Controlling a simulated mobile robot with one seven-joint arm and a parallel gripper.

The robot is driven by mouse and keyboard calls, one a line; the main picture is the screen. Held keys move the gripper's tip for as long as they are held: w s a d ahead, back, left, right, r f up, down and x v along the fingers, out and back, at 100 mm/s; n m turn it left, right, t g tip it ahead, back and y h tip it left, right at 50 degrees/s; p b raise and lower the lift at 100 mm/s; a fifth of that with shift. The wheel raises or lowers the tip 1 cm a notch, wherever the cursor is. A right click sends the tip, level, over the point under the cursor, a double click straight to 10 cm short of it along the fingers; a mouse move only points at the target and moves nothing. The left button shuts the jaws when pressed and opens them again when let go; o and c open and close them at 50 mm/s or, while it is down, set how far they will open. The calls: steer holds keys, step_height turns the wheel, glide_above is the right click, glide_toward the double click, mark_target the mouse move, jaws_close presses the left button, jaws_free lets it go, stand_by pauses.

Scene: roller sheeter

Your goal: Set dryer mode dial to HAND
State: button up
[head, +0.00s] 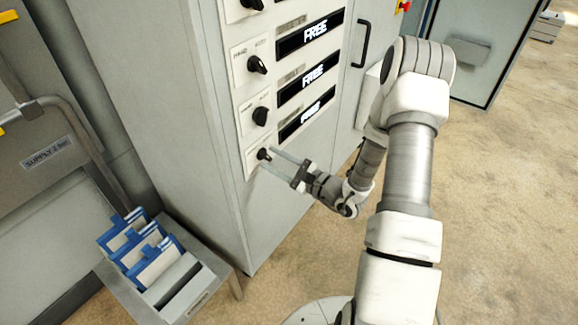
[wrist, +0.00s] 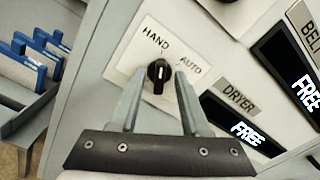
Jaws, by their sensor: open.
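The dryer mode dial (wrist: 158,72) is a black knob on a white plate (wrist: 123,63) marked HAND at upper left and AUTO at right. Its white mark shows at the lower part of the knob, and I cannot tell which label it is set to. In the head view it is the lowest dial (head: 263,154) in the column. My gripper (wrist: 154,82) is open, with one finger on each side of the dial. I cannot tell whether the fingers touch it. In the head view my gripper (head: 270,161) is at the cabinet front.
The DRYER display (wrist: 245,131) reads FREE, right of the dial. More black dials (head: 257,65) and FREE displays (head: 310,75) sit above. A door handle (head: 361,44) stands out at the right. A rack of blue folders (head: 150,255) stands at lower left. Floor at right is clear.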

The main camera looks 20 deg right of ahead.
steer(key=p+v, duration=0.2)
steer(key=v, duration=1.5)
steer(key=shift+r, duration=0.1)
